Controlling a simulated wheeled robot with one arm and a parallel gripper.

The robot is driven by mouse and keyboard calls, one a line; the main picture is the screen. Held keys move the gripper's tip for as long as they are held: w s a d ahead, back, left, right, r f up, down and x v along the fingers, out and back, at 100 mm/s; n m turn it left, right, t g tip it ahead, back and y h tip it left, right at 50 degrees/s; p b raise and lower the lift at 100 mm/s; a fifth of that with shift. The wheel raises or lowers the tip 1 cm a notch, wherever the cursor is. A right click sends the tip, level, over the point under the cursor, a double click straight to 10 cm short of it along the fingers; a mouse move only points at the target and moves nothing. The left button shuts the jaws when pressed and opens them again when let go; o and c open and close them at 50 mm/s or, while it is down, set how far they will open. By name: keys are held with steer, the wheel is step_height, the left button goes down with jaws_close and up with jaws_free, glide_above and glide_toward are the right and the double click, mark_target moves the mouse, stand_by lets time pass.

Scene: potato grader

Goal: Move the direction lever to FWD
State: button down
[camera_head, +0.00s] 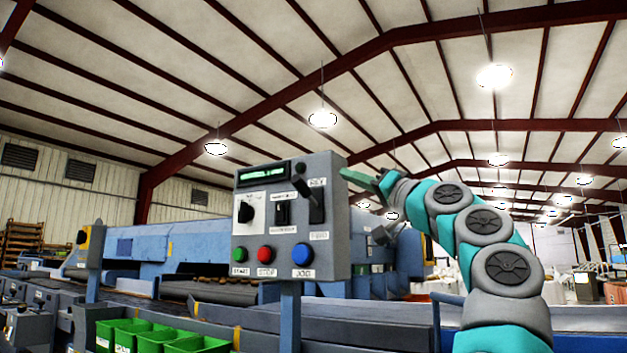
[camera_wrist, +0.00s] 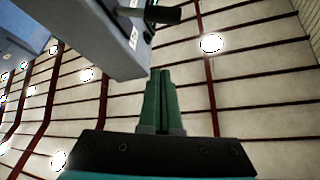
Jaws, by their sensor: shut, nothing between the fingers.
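The grey control box (camera_head: 338,225) stands on a blue post in the head view. The direction lever (camera_head: 302,174) is a black handle standing out from a dark slot on the right of the panel face. It leans up and left, at the slot's upper end by the REV label (camera_head: 317,182). The lower label (camera_head: 318,236), apparently FWD, is below the slot. My gripper (camera_head: 346,173) is shut and empty, beside the box's upper right edge, apart from the lever. In the wrist view, the green fingers (camera_wrist: 160,72) are together below the box edge, with the black lever (camera_wrist: 163,14) beyond.
The panel also has a green button (camera_head: 240,254), a red button (camera_head: 265,254), a blue button (camera_head: 303,254), a round black knob (camera_head: 246,212) and a black switch (camera_head: 282,212). Green crates (camera_head: 198,345) sit low at left. The space above the box is clear.

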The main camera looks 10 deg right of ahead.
step_height(320, 180, up, 4)
steer(key=p, duration=0.7)
glide_above(305, 191)
steer(key=d, duration=0.3)
steer(key=shift+s+a+f+b, duration=0.25)
steer(key=shift+f+b, duration=0.1)
steer(key=shift+f, duration=0.15)
steer(key=shift+s+a+f+b, duration=0.2)
steer(key=shift+f+b, duration=0.2)
steer(key=shift+f, duration=0.05)
steer(key=shift+s+a+f+b, duration=0.25)
steer(key=shift+f+b, duration=0.1)
steer(key=shift+f, duration=0.15)
